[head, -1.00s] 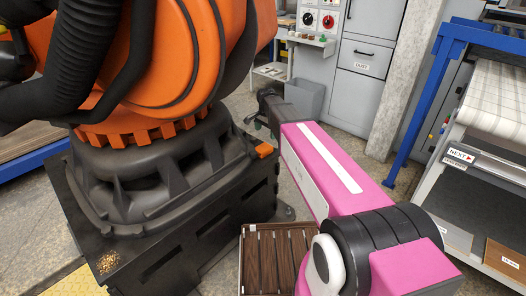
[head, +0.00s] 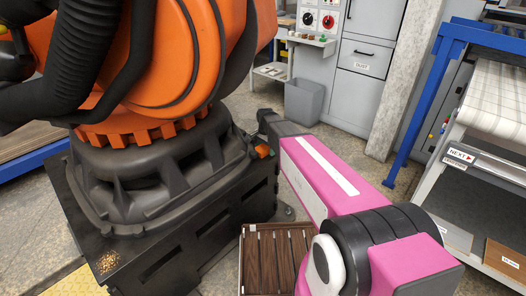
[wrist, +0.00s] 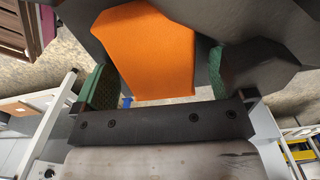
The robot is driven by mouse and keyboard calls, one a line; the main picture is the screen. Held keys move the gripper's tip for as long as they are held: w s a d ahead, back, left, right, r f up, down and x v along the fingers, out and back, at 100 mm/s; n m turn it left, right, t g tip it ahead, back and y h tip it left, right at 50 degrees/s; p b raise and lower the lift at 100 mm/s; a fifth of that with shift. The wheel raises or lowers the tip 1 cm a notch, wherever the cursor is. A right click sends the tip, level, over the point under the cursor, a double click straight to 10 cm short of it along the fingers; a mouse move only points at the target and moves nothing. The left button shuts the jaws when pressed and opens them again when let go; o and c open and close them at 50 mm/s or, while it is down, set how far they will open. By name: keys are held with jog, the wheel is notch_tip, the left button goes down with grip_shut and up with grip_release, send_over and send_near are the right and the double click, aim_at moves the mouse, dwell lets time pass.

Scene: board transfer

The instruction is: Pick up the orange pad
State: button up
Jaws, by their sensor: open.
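The orange pad (head: 264,151) lies at the right edge of the black pedestal under the large orange robot arm. In the wrist view the orange pad (wrist: 150,48) fills the space between the two green-lined fingers of my gripper (wrist: 158,78). The fingers stand apart, one on each side of the pad, and a gap shows beside the pad's right side. Whether the left finger touches it I cannot tell. In the head view my gripper (head: 261,136) is at the pad, its fingers partly hidden by the wrist.
The black pedestal (head: 200,235) and orange robot arm (head: 170,60) stand close on the left. A slatted brown crate (head: 246,262) is on the floor below my arm. A grey bin (head: 304,101) stands behind. A blue-framed rack (head: 402,150) is on the right.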

aim_at(265, 146)
jog(key=c, duration=1)
jog(key=shift+r, duration=0.1)
notch_tip(265, 146, up, 10)
jog(key=shift+o, duration=0.4)
